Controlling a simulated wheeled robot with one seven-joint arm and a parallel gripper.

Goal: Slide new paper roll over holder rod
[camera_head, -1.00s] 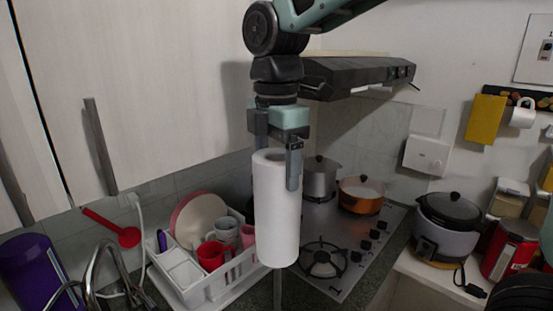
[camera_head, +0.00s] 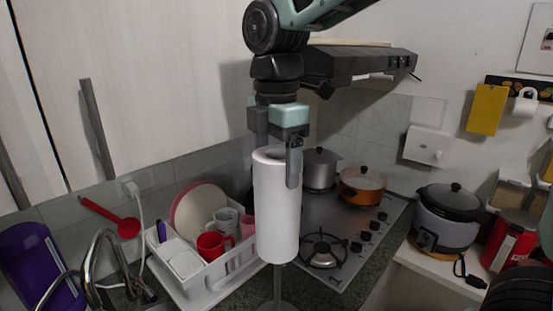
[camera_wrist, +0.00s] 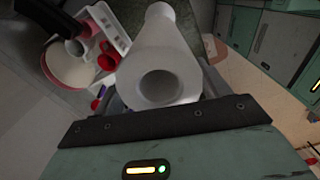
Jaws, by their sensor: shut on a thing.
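The white paper roll (camera_head: 277,210) hangs upright in the middle of the head view, with its open top end between my fingers. My gripper (camera_head: 276,165) is shut on its upper end, with one finger down its right side. In the wrist view the roll (camera_wrist: 185,62) shows the dark hole of its core facing the camera. The thin grey holder rod (camera_head: 278,284) shows below the roll's lower end and runs down to a base at the picture's bottom edge. I cannot tell whether the rod's top is inside the core.
A white dish rack (camera_head: 205,285) with plates and a red mug (camera_head: 213,246) stands close at the left. The stove (camera_head: 345,245) with pots is at the right. The range hood (camera_head: 350,72) is behind my arm. A faucet (camera_head: 97,265) is at lower left.

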